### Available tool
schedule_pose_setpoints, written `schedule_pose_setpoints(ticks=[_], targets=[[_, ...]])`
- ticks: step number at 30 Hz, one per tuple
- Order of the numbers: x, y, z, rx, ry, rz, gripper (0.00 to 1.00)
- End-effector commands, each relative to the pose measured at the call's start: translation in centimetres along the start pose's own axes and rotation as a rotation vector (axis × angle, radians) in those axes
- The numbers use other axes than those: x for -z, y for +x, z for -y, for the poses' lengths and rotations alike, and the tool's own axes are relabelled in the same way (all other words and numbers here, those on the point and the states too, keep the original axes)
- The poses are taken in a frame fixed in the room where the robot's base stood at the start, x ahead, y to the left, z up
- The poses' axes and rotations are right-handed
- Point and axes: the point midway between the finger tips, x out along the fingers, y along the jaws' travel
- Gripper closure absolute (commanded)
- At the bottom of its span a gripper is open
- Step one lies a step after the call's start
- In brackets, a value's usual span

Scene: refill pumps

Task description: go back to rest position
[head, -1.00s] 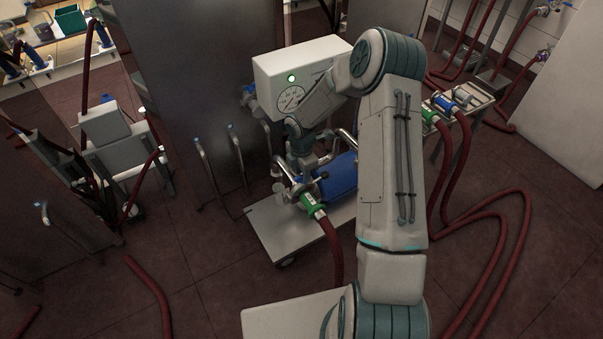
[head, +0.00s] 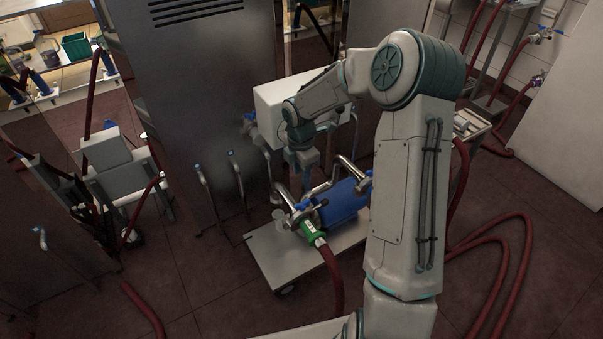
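My arm reaches from the lower right over a pump cart (head: 280,258). My gripper (head: 304,182) points down from the wrist, above the left end of the blue pump (head: 343,203). It is small and dark against the metal pipes, so whether its fingers are open or shut does not show. A green coupling (head: 313,232) with a dark red hose (head: 331,272) sits at the front of the pump.
A tall steel cabinet (head: 195,75) stands behind and left of the cart. A grey machine (head: 113,165) stands further left. Red hoses (head: 515,245) loop on the floor at right, near a small side table (head: 470,122). A white panel (head: 565,120) stands at far right.

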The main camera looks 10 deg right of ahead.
Motion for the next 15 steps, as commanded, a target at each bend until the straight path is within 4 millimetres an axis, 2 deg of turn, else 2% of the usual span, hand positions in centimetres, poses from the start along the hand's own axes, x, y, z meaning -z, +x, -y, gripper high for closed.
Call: schedule_pose_setpoints(ticks=[10,13,15], targets=[[0.0,-0.2,0.1,0.0,0.008,0.004,0.67],[0.2,-1.3,0.7,0.001,0.056,0.022,0.67],[0.4,-2.7,1.6,0.0,0.124,0.045,0.67]])
